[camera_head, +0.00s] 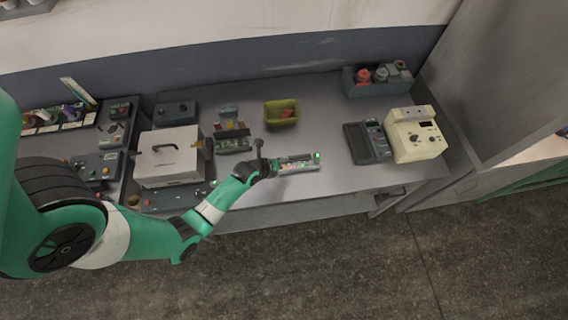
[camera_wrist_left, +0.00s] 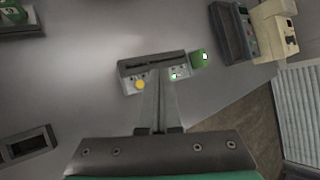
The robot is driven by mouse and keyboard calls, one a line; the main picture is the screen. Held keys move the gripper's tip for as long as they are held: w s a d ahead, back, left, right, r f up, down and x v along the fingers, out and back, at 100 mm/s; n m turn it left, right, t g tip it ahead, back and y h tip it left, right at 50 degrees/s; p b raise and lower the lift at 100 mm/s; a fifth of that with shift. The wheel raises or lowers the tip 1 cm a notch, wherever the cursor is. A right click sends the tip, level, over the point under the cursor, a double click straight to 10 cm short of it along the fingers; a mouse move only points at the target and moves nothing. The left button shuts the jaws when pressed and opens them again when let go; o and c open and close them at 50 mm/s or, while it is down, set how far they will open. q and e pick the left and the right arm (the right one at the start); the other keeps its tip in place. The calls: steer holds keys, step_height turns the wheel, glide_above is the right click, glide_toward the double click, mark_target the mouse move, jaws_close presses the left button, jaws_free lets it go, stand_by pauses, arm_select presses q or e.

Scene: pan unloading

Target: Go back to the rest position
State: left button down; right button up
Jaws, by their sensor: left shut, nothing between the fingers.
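My left gripper (camera_head: 276,166) reaches in from the left over the front edge of the grey workbench. In the left wrist view its fingers (camera_wrist_left: 159,72) are together with nothing between them. Just beyond the fingertips is a small grey device (camera_head: 300,164) with a green lit part; it also shows in the left wrist view (camera_wrist_left: 127,69), with a yellow button and a green end. The fingers cover part of it, and I cannot tell whether they touch it. My right gripper is in neither view.
On the grey workbench (camera_head: 335,130) are a white box (camera_head: 168,160), a yellow-green bin (camera_head: 281,112), a dark keypad device (camera_head: 367,142), a cream instrument (camera_head: 415,138) and a dark bin of spools (camera_head: 362,86). Clear bench lies between the yellow-green bin and the keypad device.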

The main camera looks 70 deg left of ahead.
arm_select(q)
step_height(320, 180, up, 3)
steer(key=shift+f+p, duration=0.2)
steer(key=shift+p, duration=0.6)
